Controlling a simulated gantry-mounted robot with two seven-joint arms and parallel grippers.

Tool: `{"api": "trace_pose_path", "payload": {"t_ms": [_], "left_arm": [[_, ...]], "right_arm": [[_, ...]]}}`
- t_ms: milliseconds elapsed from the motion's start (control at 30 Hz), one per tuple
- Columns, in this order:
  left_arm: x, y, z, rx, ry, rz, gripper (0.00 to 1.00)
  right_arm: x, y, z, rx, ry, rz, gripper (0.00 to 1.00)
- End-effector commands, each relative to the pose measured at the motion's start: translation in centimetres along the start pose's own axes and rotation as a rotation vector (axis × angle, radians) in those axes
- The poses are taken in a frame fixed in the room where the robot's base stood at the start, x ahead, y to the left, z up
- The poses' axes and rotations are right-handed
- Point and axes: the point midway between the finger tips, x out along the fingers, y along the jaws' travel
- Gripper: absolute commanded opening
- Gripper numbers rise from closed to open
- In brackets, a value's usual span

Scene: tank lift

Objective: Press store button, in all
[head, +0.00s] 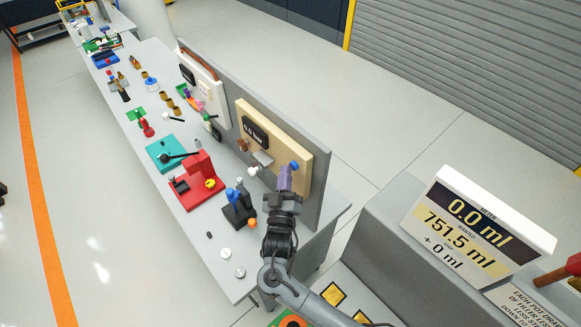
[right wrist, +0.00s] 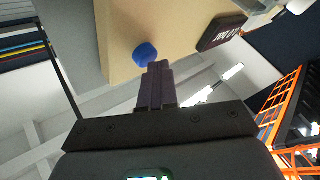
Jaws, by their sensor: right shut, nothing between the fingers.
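A beige panel (head: 262,140) stands upright at the right edge of the long bench, with a dark display and a blue button (head: 294,165) near its right end. I cannot read a "store" label on it. My right gripper (head: 285,178) is shut and empty, its purple fingers just in front of the panel near the blue button. In the right wrist view the blue button (right wrist: 145,53) sits just beyond and left of the fingertips (right wrist: 158,66). A small gap or light touch between them cannot be told. My left gripper is not in view.
On the bench are a red fixture (head: 200,185), a teal board (head: 165,152) and a dark block with blue knobs (head: 238,208). A white panel (head: 205,90) stands farther back. A meter sign (head: 470,225) reading 0.0 ml is at right, apart from the bench.

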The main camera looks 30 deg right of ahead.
Motion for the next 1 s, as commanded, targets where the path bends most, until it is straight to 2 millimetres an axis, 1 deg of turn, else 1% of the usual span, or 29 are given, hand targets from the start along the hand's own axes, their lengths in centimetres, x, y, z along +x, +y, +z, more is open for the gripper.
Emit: {"api": "trace_pose_path", "payload": {"t_ms": [400, 800, 1000], "left_arm": [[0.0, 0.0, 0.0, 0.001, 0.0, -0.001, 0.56], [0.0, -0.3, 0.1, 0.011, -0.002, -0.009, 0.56], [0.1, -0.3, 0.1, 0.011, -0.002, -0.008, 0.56]], "right_arm": [[-1.2, -0.8, -0.8, 0.0, -0.001, 0.0, 0.0], [-1.3, -0.9, -0.9, 0.0, 0.0, 0.0, 0.0], [-1.9, -1.4, -1.3, 0.0, -0.001, -0.001, 0.0]]}}
